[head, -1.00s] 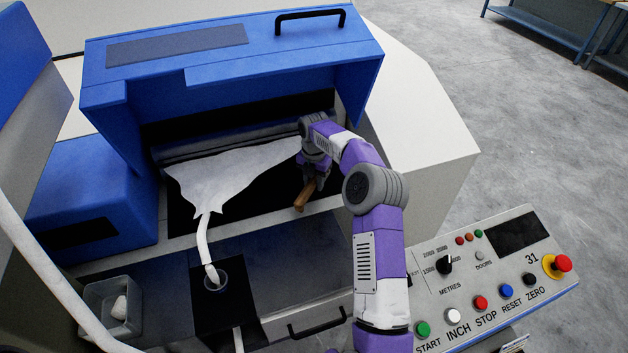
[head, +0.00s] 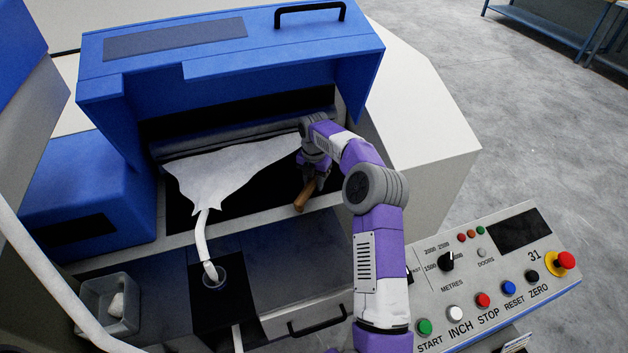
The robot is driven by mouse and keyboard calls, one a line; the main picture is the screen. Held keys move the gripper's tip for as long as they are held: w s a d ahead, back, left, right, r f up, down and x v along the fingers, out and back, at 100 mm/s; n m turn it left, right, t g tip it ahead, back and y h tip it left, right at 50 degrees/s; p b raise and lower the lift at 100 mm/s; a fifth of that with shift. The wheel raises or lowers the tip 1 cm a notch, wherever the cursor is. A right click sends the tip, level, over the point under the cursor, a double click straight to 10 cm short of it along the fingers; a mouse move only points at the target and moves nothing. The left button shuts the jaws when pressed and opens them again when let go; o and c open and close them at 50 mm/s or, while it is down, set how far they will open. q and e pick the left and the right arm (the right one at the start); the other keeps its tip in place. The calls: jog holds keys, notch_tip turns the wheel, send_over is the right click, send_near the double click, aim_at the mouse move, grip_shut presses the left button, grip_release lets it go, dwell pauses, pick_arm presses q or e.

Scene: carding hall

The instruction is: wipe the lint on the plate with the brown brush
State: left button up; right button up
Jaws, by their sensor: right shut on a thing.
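The brown brush (head: 304,196) is in my right gripper (head: 312,176), which is shut on it. The brush slants down over the front edge of the dark plate (head: 257,190), inside the open front of the blue machine. I cannot tell whether the brush touches the plate. A white web of fibre (head: 225,168) spreads over the left and middle of the plate and narrows to a strand. I cannot make out separate lint on the plate. My left gripper is not in view.
The white strand runs down into a round opening (head: 214,278). A grey bin (head: 110,306) with white fluff stands at lower left. A blue hood (head: 230,50) overhangs the plate. A control panel (head: 490,270) with several buttons lies right of my right arm.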

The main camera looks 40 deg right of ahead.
jog(key=shift+f+b, duration=0.3)
jog(key=shift+f, duration=0.75)
jog(key=shift+w+d+r+p, duration=0.2)
jog(key=shift+w+p, duration=0.35)
jog(key=shift+p, duration=0.55)
jog(key=w+p, duration=0.1)
jog(key=p, duration=0.2)
jog(key=shift+w+d, duration=0.25)
jog(key=shift+w, duration=0.1)
jog(key=shift+w+d+p, duration=0.15)
jog(key=shift+w+p, duration=0.35)
jog(key=shift+p, duration=0.2)
jog(key=shift+f, duration=0.15)
jog(key=shift+s+f+b, duration=0.15)
jog(key=shift+s+b, duration=0.15)
jog(key=shift+s, duration=0.35)
jog(key=shift+s+a+f+b, duration=0.2)
jog(key=shift+s+a, duration=0.15)
jog(key=shift+s, duration=0.35)
jog(key=shift+s+a+f+b, duration=0.1)
jog(key=shift+s+a+b, duration=0.15)
jog(key=shift+s, duration=0.45)
